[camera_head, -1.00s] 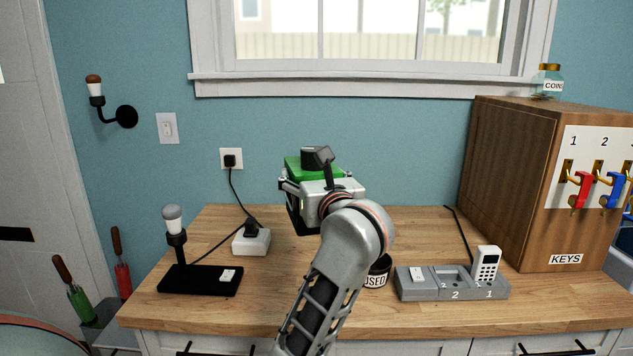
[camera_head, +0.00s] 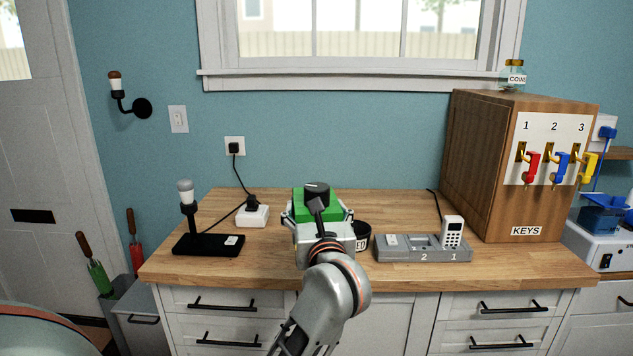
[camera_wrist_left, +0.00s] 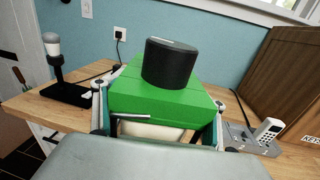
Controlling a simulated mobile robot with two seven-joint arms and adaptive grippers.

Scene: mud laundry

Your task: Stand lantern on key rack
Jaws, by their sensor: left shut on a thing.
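My left gripper (camera_head: 318,216) is shut on a green block-shaped body with a black round cap, which I take to be the lantern (camera_head: 302,203). It is held cap up; its lower part is hidden by the gripper. In the left wrist view the lantern (camera_wrist_left: 160,105) sits between the two fingers. The key rack (camera_head: 495,165) is a wooden box at the right end of the counter, with a KEYS label and red, blue and yellow keys on its white front panel. Its flat top is to the right of the gripper and apart from it. My right gripper is out of view.
A coin jar (camera_head: 513,75) shows above the rack's top, near the sill. A grey dock (camera_head: 408,250) with a white handset and a dark cup (camera_head: 362,236) are right of the gripper. A black lamp base (camera_head: 205,245) and white plug box (camera_head: 252,216) are left.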

